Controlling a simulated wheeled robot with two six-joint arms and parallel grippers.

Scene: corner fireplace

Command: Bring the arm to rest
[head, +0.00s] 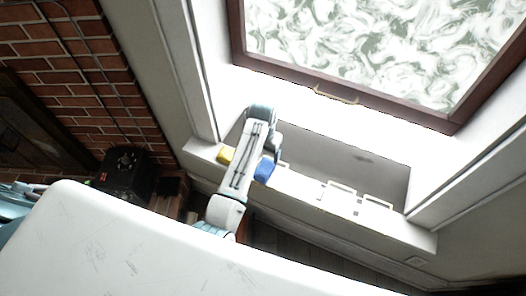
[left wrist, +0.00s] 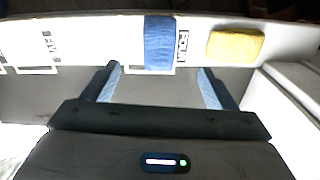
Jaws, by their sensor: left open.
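My left arm reaches up over the white window ledge (head: 310,192) in the head view. Its gripper (head: 272,138) is at the arm's far end, mostly hidden by the wrist. In the left wrist view the gripper (left wrist: 158,70) is open, with its two fingers spread and nothing between them. A blue block-like item (left wrist: 158,43) lies on the ledge just beyond the fingertips, apart from them. It also shows beside the arm in the head view (head: 264,169). My right gripper is not in view.
A yellow block-like item (left wrist: 235,45) lies right of the blue one on the ledge. Outlined squares (head: 340,189) mark the ledge. A dark-framed window (head: 340,98) stands above. A black box-like device (head: 124,172) stands by the brick wall (head: 75,75). The ledge's right part is clear.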

